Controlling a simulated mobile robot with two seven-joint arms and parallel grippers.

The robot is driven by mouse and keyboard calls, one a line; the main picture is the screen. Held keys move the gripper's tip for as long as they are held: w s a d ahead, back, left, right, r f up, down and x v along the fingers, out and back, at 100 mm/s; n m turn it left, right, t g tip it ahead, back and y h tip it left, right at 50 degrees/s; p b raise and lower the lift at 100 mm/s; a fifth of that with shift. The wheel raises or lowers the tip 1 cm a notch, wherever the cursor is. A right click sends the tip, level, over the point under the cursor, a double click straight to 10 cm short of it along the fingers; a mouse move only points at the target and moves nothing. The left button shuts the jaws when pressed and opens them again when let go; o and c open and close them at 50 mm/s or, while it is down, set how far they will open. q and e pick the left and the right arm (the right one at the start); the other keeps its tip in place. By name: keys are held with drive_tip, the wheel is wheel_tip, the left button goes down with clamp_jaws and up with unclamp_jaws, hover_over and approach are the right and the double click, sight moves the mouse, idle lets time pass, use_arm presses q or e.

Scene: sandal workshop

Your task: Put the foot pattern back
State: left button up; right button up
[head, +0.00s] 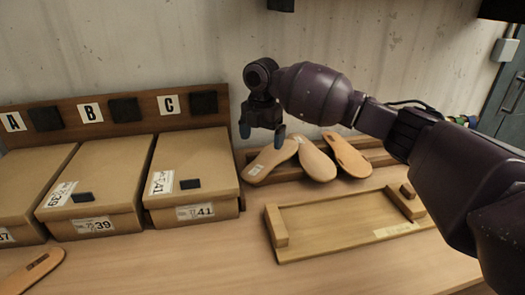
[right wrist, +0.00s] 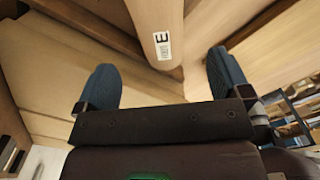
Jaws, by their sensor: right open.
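Three tan foot-shaped pieces lean side by side in a wooden rack behind the table: a left one (head: 270,160) with a white label, a middle one (head: 315,161) and a right one (head: 347,156). My right gripper (head: 262,134) is open and empty, pointing down just above and behind the left piece. In the right wrist view, its blue fingers (right wrist: 165,80) are spread, and a tan foot pattern (right wrist: 152,17) labelled E points down between them, apparently untouched. Another sole-shaped piece (head: 31,272) lies on the table at the lower left. My left gripper is not in view.
Cardboard boxes stand at the left, among them one marked 39 (head: 97,195) and one marked 41 (head: 195,172), below a board (head: 65,113) lettered A, B, C. A shallow wooden tray (head: 345,222) lies in front of the rack. The table's front middle is clear.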

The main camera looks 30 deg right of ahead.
wheel_tip(320, 180, up, 6)
drive_tip(key=shift+f, duration=0.1)
idle(0.7)
